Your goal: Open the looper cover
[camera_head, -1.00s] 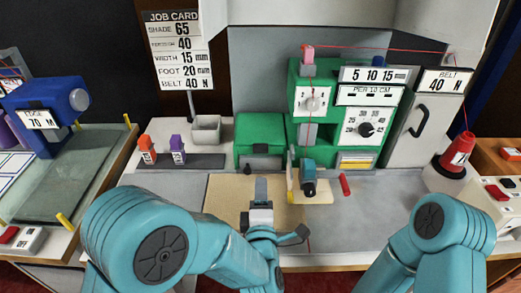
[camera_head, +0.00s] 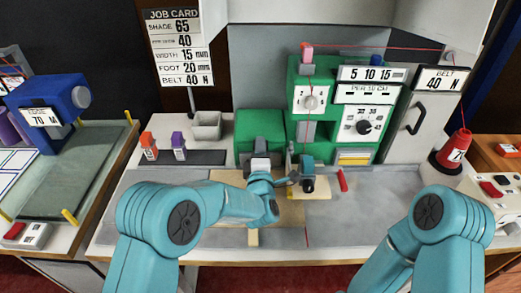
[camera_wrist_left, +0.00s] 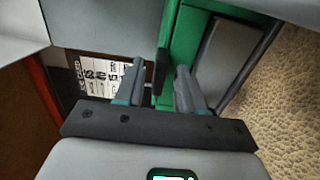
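The looper cover appears to be the green block (camera_head: 259,124) at the left of the green machine (camera_head: 311,92); it looks closed. My left gripper (camera_head: 260,163) is at the lower front of this block and hides the dark tab there. In the left wrist view my left gripper (camera_wrist_left: 160,72) has its two fingers apart. A green edge (camera_wrist_left: 175,60) with a dark strip shows between and beyond the fingertips. I cannot tell whether they touch it. Of my right arm only upper links show, at the lower right; its gripper is out of view.
A dark and teal presser part (camera_head: 308,184) and a red handle (camera_head: 343,181) are right of my left gripper. The grey table (camera_head: 370,205) is clear at front right.

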